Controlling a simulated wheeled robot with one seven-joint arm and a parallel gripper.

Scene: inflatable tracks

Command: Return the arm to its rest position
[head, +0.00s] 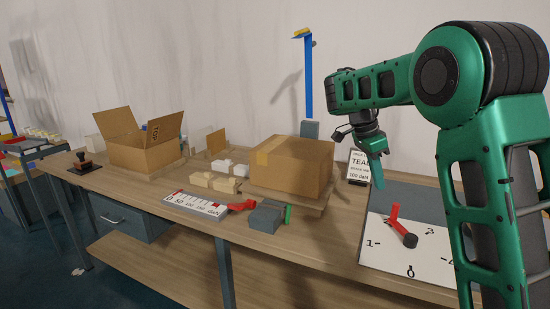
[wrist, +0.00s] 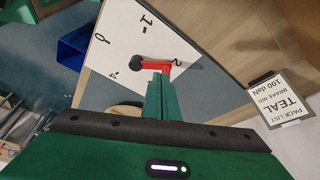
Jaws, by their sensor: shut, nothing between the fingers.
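My green arm rises at the right of the head view and reaches left over the workbench. My gripper (head: 376,175) hangs from it with its fingers pointing down, shut and empty. It is in the air above the bench, near the pack list card (head: 359,167) and up and left of the red lever (head: 397,222). In the wrist view my gripper (wrist: 160,82) shows its green fingers together, with the red lever (wrist: 152,65) beyond the tips. I cannot tell the exact height between them.
The white dial board (head: 385,245) lies at the bench's right. A closed carton (head: 300,165) stands left of my gripper, with a blue post (head: 308,80) behind it. An open carton (head: 140,152), a scale strip (head: 195,205) and a grey block (head: 266,216) are further left.

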